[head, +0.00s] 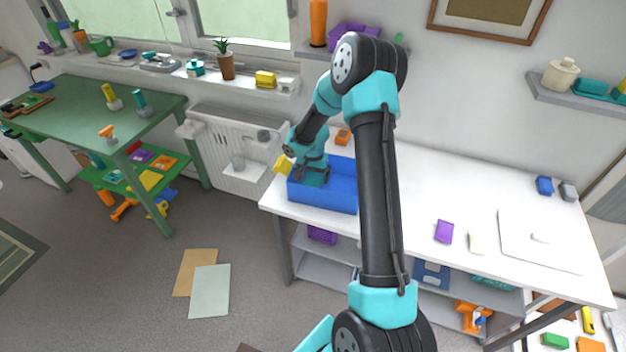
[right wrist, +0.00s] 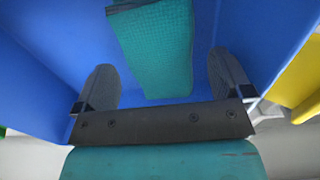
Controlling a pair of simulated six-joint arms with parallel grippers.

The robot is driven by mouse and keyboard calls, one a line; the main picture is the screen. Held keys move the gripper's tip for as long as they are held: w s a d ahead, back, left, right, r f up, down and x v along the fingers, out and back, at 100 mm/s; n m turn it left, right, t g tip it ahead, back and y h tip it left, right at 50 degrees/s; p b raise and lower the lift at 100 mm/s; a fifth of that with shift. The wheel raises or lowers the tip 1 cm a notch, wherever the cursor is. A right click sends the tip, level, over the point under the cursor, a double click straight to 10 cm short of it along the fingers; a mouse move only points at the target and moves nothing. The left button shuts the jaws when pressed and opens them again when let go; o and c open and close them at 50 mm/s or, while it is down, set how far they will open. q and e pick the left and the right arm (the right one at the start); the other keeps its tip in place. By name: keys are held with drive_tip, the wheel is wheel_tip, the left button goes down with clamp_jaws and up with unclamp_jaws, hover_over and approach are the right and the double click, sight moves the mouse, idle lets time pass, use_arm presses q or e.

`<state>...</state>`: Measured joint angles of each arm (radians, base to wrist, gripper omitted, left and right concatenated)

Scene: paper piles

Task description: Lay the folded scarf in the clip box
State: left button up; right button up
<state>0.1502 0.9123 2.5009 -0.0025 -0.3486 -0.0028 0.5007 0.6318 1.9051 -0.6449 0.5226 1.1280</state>
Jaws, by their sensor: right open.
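The clip box is the blue open box (head: 322,198) at the left end of the white table; its blue walls and floor also fill much of the right wrist view (right wrist: 50,50). The folded scarf (right wrist: 155,50) is a teal textured bundle inside the box, seen in the right wrist view. My right gripper (head: 313,178) reaches down into the box. Its two dark fingers are apart, one on each side of the scarf, with blue showing between each finger and the cloth. The arm hides part of the box in the head view. My left gripper is not in view.
A yellow item (head: 283,164) stands by the box's left side and an orange one (head: 343,136) behind it. A purple item (head: 444,231) and a cream item (head: 477,243) lie farther right. The white table (head: 450,180) is mostly clear between them.

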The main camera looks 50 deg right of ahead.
sight(313, 178)
wheel_tip(313, 178, up, 9)
drive_tip(key=shift+r, duration=0.2)
idle(0.6)
